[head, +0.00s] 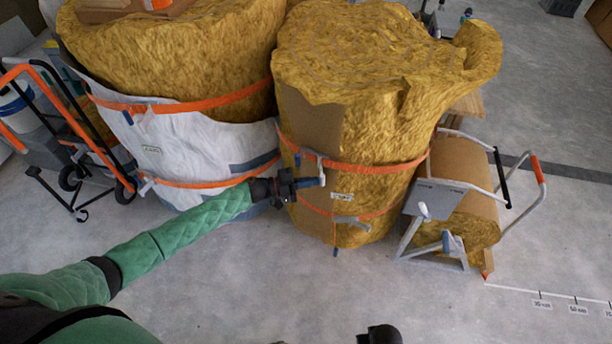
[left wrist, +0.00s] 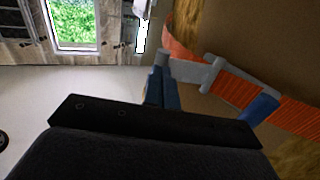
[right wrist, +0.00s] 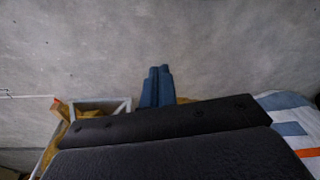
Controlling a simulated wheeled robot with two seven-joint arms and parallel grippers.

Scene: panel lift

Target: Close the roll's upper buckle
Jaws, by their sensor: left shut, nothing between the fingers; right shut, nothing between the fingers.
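The yellow insulation roll (head: 375,120) stands upright with an upper orange strap (head: 375,168) and a lower one around it. The upper buckle (head: 311,156) is grey and sits on the upper strap at the roll's front left. In the left wrist view the buckle (left wrist: 212,72) has a grey lever part standing out from the strap toward my fingers. My left gripper (head: 312,183) is shut and empty, its blue fingertips (left wrist: 162,88) right by the lever's outer end; I cannot tell whether they touch. My right gripper (right wrist: 157,86) is shut and empty, over bare floor.
A lower buckle (head: 348,219) sits on the lower strap. A white-wrapped roll (head: 185,150) stands close at left, beside an orange-handled hand truck (head: 75,130). A grey-framed cart (head: 440,200) with a smaller roll stands at right. The front floor is clear.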

